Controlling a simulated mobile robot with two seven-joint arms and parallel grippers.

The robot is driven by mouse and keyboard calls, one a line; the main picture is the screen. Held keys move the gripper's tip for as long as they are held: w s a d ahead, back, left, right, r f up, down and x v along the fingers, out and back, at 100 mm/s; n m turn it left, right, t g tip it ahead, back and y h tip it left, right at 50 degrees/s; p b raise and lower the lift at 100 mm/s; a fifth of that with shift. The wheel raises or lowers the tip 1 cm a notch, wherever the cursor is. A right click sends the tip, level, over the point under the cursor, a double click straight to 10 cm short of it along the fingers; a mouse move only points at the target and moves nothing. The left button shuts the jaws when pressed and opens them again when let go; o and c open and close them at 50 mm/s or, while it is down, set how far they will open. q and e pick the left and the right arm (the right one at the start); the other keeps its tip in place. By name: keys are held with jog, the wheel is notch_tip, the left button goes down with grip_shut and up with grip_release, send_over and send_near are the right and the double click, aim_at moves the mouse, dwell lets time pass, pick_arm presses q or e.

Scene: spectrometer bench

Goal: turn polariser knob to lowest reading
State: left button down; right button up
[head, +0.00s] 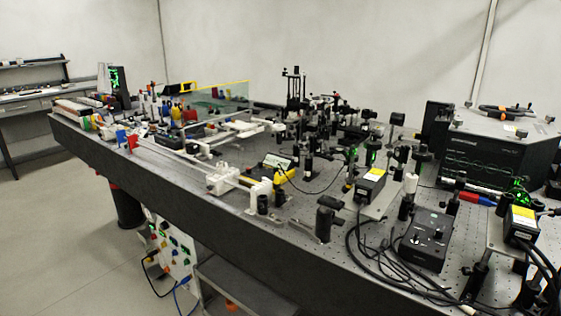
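I cannot make out with certainty which part is the polariser knob. Many small optical mounts (310,130) stand crowded in the middle and right of the bench, too small to tell apart. A yellow device with a pale screen (277,162) lies near the middle of the bench; any reading on it is too small to read. A black control box with small knobs (428,238) sits at the front right. Neither of my grippers shows in the head view.
The dark optical bench (200,195) runs from back left to front right. Yellow-labelled boxes (371,186) and loose black cables (365,250) crowd its right side. A large black housing (490,150) stands at the back right. The floor (60,230) at left is clear.

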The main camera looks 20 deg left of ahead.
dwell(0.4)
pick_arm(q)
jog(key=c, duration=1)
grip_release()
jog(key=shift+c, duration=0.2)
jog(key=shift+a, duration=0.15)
